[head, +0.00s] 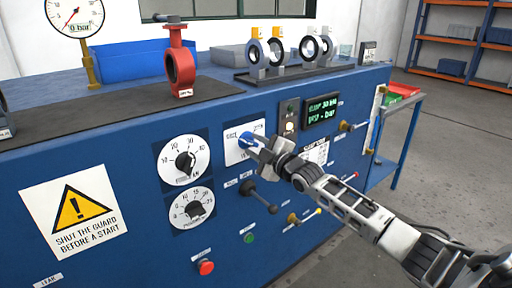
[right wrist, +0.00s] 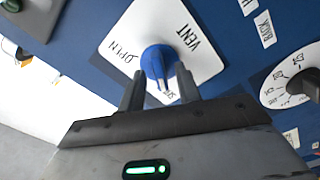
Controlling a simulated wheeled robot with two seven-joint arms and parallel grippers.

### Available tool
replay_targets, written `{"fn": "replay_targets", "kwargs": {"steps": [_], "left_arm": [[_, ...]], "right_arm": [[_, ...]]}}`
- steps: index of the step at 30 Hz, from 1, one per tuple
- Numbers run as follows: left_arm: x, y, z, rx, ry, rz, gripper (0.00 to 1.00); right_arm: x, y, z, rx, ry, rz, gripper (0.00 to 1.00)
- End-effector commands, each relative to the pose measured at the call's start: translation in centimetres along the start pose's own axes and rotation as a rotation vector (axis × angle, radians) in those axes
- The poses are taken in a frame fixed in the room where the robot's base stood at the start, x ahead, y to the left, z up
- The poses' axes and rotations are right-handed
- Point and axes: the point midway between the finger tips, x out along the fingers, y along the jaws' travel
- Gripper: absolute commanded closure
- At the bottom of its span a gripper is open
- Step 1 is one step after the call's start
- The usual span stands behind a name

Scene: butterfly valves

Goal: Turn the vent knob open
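The blue vent knob (right wrist: 158,60) sits on a white plate (right wrist: 192,22) on the blue panel. The plate reads VENT on one side and OPEN on another in the right wrist view; a third word is partly hidden behind the knob and a finger. The knob also shows in the head view (head: 246,137), partly covered by my gripper. My right gripper (right wrist: 160,82) is open, its two fingertips apart on either side of the knob's near part; I cannot tell whether they touch it. My right gripper shows in the head view too (head: 257,144). My left gripper is not in view.
Two dials (head: 184,160) (head: 192,208) are left of the plate. A black-knobbed lever (head: 249,188) is below my gripper, a red button (head: 205,267) lower down. A lit display (head: 322,109) is to the right. A red valve (head: 180,66) stands on the bench top.

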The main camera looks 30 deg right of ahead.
Motion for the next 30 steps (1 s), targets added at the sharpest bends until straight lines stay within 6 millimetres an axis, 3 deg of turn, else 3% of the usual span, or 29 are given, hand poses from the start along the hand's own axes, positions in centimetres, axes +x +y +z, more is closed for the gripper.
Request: {"fn": "replay_targets", "kwargs": {"steps": [9,10,13,14,30], "left_arm": [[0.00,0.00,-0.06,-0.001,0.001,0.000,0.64],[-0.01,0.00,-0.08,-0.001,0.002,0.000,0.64],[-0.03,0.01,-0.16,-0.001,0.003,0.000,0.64],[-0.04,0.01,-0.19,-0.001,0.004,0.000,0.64],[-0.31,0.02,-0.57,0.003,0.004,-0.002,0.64]], "right_arm": [[0.27,0.00,-0.01,0.000,0.000,0.000,0.66],[0.27,0.00,-0.01,0.000,0.000,0.000,0.69],[0.26,0.00,-0.01,0.000,0.000,0.000,0.97],[0.26,0.00,-0.01,0.000,0.000,0.000,1.00],[0.25,0.04,-0.02,0.113,-0.002,-0.001,1.00]]}}
